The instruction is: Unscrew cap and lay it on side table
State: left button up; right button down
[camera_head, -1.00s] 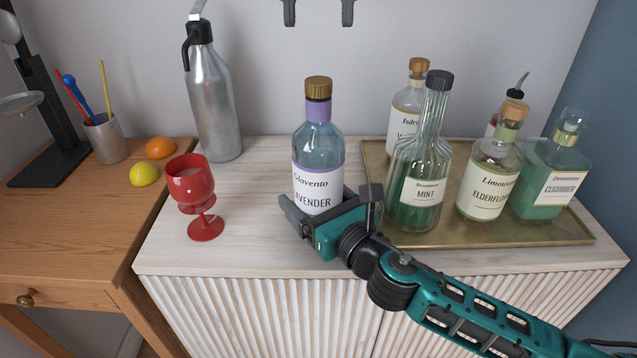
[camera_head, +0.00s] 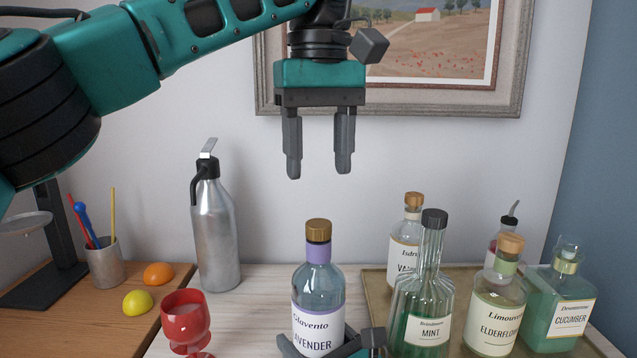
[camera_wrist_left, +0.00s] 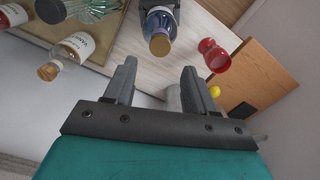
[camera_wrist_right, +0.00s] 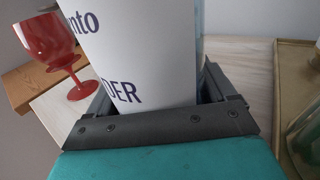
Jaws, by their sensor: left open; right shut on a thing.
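The lavender bottle (camera_head: 318,290) stands upright on the pale cabinet top, with its brown cap (camera_head: 318,231) on a purple neck. My right gripper (camera_head: 330,345) is shut around its lower body; its label fills the right wrist view (camera_wrist_right: 140,55). My left gripper (camera_head: 318,172) is open and empty, fingers pointing down, well above the cap. In the left wrist view the cap (camera_wrist_left: 160,45) shows beyond the open fingers (camera_wrist_left: 157,75). The wooden side table (camera_head: 75,335) is at the left.
A lemon (camera_head: 137,302), an orange (camera_head: 158,273) and a pen cup (camera_head: 104,262) are on the side table. A red goblet (camera_head: 186,318) and a steel flask (camera_head: 214,235) stand left of the bottle. Several bottles stand on a brass tray (camera_head: 374,285) at right.

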aim_at(319, 223)
pick_arm(q)
jog(key=shift+f+n, duration=0.3)
jog(key=shift+f, duration=3.75)
